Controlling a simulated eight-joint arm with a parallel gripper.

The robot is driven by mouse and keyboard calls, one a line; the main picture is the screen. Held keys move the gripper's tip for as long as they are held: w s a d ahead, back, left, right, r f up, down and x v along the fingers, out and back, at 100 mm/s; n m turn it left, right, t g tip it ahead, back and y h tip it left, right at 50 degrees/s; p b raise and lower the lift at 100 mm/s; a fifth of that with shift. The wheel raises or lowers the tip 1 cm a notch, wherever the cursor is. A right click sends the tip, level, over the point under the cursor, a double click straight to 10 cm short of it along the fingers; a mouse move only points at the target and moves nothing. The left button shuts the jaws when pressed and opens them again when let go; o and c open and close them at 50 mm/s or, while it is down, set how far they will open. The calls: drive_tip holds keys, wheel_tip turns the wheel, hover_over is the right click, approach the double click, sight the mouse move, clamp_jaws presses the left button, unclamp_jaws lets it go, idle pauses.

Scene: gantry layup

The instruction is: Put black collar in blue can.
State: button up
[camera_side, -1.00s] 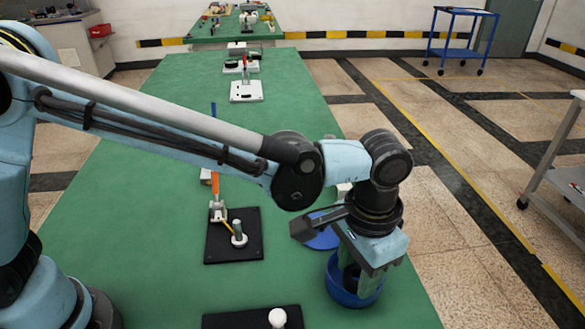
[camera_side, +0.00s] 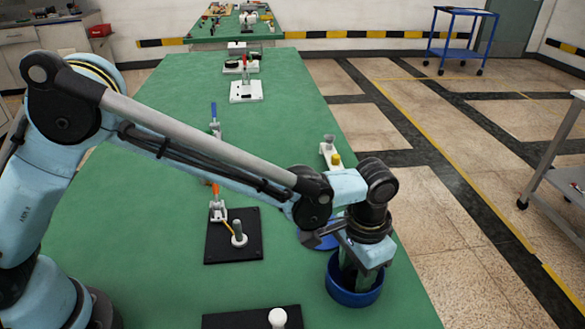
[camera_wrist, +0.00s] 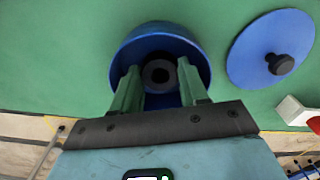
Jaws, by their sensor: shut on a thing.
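The blue can (camera_side: 341,292) stands open at the right edge of the green table, and it also shows in the wrist view (camera_wrist: 203,62). My gripper (camera_side: 354,275) points down into the can's mouth. In the wrist view my gripper's green fingers (camera_wrist: 158,75) stand on either side of the black collar (camera_wrist: 147,77), a dark ring with a round hole, and are shut on it. The collar is within the can's outline in that view. The can's wall and my fingers hide it in the side view, so its height above the can's floor cannot be told.
A blue lid (camera_wrist: 246,55) with a black knob (camera_wrist: 280,64) lies beside the can. A black plate (camera_side: 220,247) with a toggle clamp and post is left of it; another dark plate (camera_side: 235,321) with a white knob is at the front. White clamps stand farther back.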

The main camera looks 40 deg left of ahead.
drive_tip(key=shift+f, duration=0.1)
drive_tip(key=o, duration=1)
wheel_tip(320, 180, up, 12)
drive_tip(key=f, duration=0.1)
drive_tip(key=a+r+n+t, duration=0.1)
drive_tip(key=a+r, duration=0.3)
drive_tip(key=a, duration=0.3)
drive_tip(key=s+a+f+n+t, duration=0.1)
drive_tip(key=s+a+n+t, duration=0.1)
drive_tip(key=a, duration=0.9)
drive_tip(key=s+a+f+n+t, duration=0.1)
drive_tip(key=s+a+t, duration=0.3)
drive_tip(key=a, duration=0.7)
drive_tip(key=s+n, duration=0.1)
drive_tip(key=s, duration=0.1)
drive_tip(key=shift+s, duration=0.35)
